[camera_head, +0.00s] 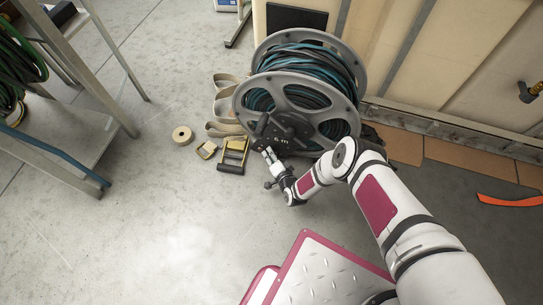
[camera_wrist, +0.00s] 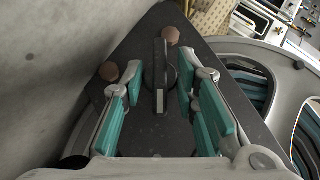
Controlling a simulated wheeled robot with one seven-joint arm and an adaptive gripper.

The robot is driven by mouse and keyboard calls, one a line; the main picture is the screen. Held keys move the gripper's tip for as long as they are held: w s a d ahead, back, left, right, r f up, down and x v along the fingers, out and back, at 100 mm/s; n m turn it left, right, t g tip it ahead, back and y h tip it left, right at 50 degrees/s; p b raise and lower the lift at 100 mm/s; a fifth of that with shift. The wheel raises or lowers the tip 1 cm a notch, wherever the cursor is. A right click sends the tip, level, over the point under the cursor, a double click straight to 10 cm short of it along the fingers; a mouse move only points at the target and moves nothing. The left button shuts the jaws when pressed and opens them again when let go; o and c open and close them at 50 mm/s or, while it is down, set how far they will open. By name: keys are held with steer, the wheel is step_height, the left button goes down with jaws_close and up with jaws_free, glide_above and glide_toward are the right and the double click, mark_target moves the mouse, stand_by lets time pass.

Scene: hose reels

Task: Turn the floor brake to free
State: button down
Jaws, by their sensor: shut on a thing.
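The floor hose reel (camera_head: 296,82) has grey flanges and is wound with dark and teal hose. A dark plate (camera_wrist: 150,134) sits at the side of its front flange, with two round brown knobs on it. The brake handle (camera_wrist: 161,62), an upright dark bar on a round boss, stands on this plate. My gripper (camera_head: 268,156) reaches it from below in the head view. The exact contact and any brake markings cannot be made out.
A flat beige hose (camera_head: 222,105), a tape roll (camera_head: 183,135) and a yellow-and-black item (camera_head: 234,155) lie left of the reel. A metal rack (camera_head: 100,110) stands at the left. An orange strip (camera_head: 508,200) lies right. Floor at centre left is clear.

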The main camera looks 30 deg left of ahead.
steer(key=shift+a+r+n+h+p, duration=0.2)
steer(key=shift+n+h+p, duration=0.3)
steer(key=shift+h, duration=0.4)
steer(key=shift+s+a+n+h, duration=0.1)
steer(key=shift+n+h, duration=0.6)
steer(key=shift+h, duration=0.4)
steer(key=shift+a+n+h+b, duration=0.1)
steer(key=shift+n+h+b, duration=0.55)
steer(key=shift+h, duration=0.55)
steer(key=shift+n+t+h, duration=0.3)
steer(key=shift+n+h, duration=0.25)
steer(key=shift+h, duration=0.35)
steer(key=c, duration=1.4)
jaws_free()
steer(key=shift+o, duration=0.2)
